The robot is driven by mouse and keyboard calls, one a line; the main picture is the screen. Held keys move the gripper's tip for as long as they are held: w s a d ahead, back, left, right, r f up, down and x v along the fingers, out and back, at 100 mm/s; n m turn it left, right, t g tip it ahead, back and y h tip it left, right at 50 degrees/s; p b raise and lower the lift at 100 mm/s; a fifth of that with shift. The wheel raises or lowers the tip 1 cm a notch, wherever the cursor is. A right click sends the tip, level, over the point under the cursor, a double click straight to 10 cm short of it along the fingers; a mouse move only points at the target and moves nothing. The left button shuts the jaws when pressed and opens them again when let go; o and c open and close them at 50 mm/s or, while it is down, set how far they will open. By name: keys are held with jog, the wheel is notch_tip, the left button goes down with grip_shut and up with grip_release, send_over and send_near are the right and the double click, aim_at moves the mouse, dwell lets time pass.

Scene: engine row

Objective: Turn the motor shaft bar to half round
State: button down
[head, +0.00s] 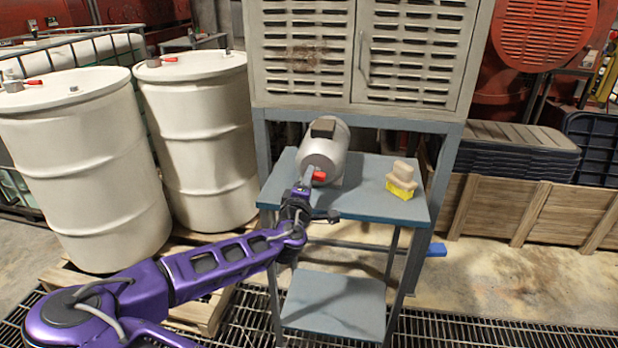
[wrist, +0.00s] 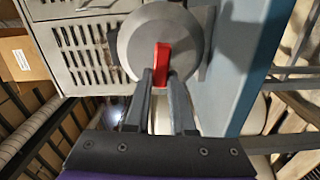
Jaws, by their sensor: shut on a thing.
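The motor (head: 324,148) is a grey cylinder with a dark box on top, standing on the blue-grey table (head: 362,212). Its round end face (wrist: 135,45) fills the upper middle of the wrist view. The red shaft bar (wrist: 161,62) stands out from that face and runs nearly up and down in the wrist view. In the head view the bar (head: 319,176) shows just right of my fingers. My gripper (wrist: 162,80) is in front of the motor face, with its two fingers shut on the lower part of the bar. The fingers hide part of the bar.
A louvred cabinet (head: 360,50) rises behind the table. White drums (head: 205,140) stand to the left. A blue object (head: 437,250) is low at the right.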

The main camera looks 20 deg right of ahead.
jog(key=n, duration=0.4)
jog(key=shift+f+n, duration=0.3)
jog(key=shift+f, duration=0.05)
jog(key=n, duration=0.4)
jog(key=shift+s+d+f+n, duration=0.15)
jog(key=shift+f+n, duration=0.1)
jog(key=shift+n, duration=0.05)
jog(key=n, duration=0.2)
jog(key=n+p, duration=0.1)
jog(key=n, duration=0.2)
jog(key=shift+s+d+f, duration=0.15)
jog(key=shift+d, duration=0.05)
jog(key=shift+s+d+f+n+p, duration=0.15)
jog(key=shift+n+p, duration=0.3)
jog(key=shift+n, duration=0.75)
jog(key=shift+d+r+n+p, duration=0.1)
jog(key=shift+n+p, duration=0.3)
jog(key=shift+n, duration=0.8)
jog(key=c, duration=0.8)
grip_release()
jog(key=shift+o, duration=0.2)
jog(key=shift+s, duration=0.1)
